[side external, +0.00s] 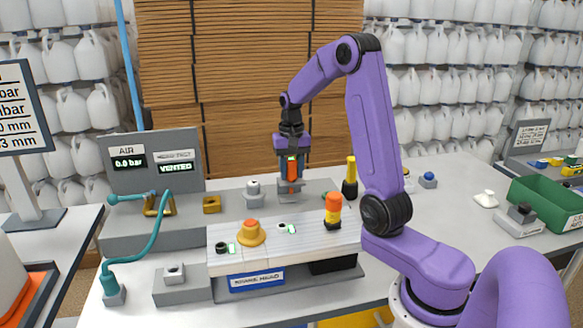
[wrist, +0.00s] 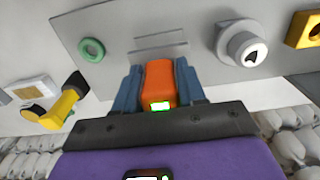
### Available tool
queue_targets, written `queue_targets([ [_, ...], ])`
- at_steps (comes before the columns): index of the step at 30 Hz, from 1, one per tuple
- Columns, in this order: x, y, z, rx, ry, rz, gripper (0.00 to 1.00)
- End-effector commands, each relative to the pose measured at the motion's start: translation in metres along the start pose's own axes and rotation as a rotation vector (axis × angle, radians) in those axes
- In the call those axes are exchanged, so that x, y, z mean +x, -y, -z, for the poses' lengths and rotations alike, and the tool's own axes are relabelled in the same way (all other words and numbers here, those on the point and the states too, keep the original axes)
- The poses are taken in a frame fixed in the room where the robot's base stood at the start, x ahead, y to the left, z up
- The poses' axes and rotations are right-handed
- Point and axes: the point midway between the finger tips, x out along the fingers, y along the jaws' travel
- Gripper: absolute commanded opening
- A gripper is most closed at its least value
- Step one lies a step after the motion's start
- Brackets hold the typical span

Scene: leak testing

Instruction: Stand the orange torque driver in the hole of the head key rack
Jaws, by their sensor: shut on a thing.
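The orange torque driver (wrist: 158,82), with a small lit green display, is held between the two fingers of my gripper (wrist: 157,92). In the side view the driver (side external: 291,171) is upright in my gripper (side external: 291,190), above the grey plate behind the white slatted bench. I cannot tell whether its lower end touches the plate. In the wrist view a green ring (wrist: 92,50), possibly around a hole, lies on the grey plate (wrist: 125,22), beside the driver and apart from it. I cannot tell for sure which part is the head key rack.
A yellow-handled tool (side external: 350,171) in a black base stands right of my gripper. A grey fitting (side external: 254,191) and a yellow block (side external: 211,204) are to the left. An orange-and-yellow piece (side external: 333,206) and an orange knob (side external: 250,233) sit on the white bench (side external: 300,252) in front.

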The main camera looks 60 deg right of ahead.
Motion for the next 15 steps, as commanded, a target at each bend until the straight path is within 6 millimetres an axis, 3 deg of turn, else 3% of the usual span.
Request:
queue_targets([
  [7, 0.0061, 0.0001, 0.0001, 0.000, -0.001, 0.000, 0.00],
  [8, 0.0060, 0.0001, 0.0002, 0.000, -0.002, 0.001, 0.46],
  [10, 0.0058, 0.0001, 0.0002, 0.000, -0.002, 0.001, 0.69],
  [15, 0.0058, 0.0001, 0.0002, 0.000, -0.001, 0.000, 0.70],
])
